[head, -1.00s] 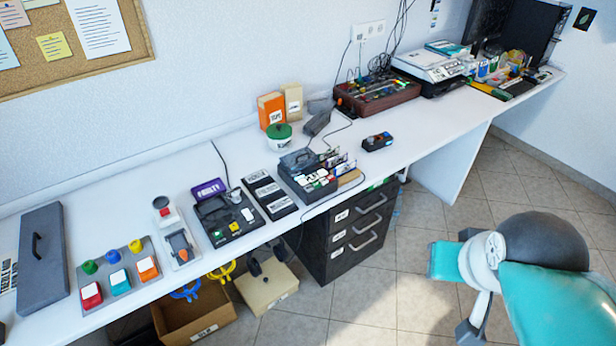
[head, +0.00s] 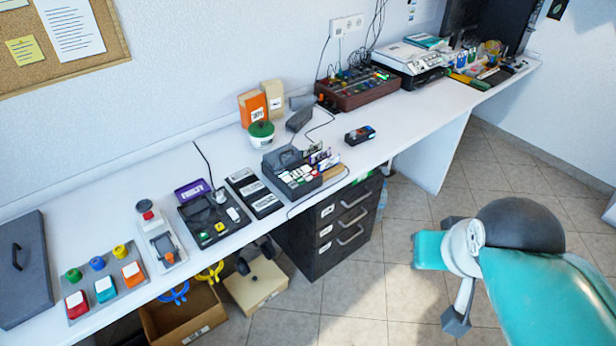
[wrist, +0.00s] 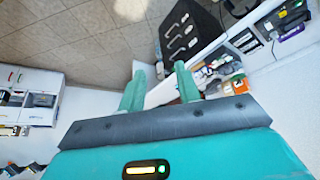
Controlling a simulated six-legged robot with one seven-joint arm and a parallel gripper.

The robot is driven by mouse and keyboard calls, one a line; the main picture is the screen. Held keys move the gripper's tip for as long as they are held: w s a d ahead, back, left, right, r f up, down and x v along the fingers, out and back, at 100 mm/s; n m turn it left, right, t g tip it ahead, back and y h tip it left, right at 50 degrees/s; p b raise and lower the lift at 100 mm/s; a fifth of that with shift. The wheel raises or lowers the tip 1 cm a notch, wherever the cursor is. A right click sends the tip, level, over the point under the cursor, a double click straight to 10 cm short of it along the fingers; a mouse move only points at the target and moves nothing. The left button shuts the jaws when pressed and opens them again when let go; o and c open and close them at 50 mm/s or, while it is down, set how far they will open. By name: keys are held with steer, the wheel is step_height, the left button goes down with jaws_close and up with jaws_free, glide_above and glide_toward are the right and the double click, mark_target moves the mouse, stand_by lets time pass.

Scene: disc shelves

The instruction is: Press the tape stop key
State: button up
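I cannot read which key is the tape stop key. A black device (head: 213,222) with a yellow key (head: 204,236) and a green key (head: 220,227) sits on the white desk in the head view. Beside it lies a black strip (head: 255,193) with several pale labels too small to read. Further right is a dark box (head: 300,172) with several coloured and white pieces. My gripper (wrist: 160,84) shows in the wrist view with its two green fingers apart and nothing between them. It is off the desk, not touching any key.
A grey plate (head: 107,284) carries several coloured buttons and knobs at the left. A small black device (head: 359,135) stands near the desk's front edge. A dark drawer cabinet (head: 330,225) and a cardboard box (head: 185,318) are below. The tiled floor (head: 365,285) in front is open.

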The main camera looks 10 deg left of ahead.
jaws_close()
stand_by(1.5)
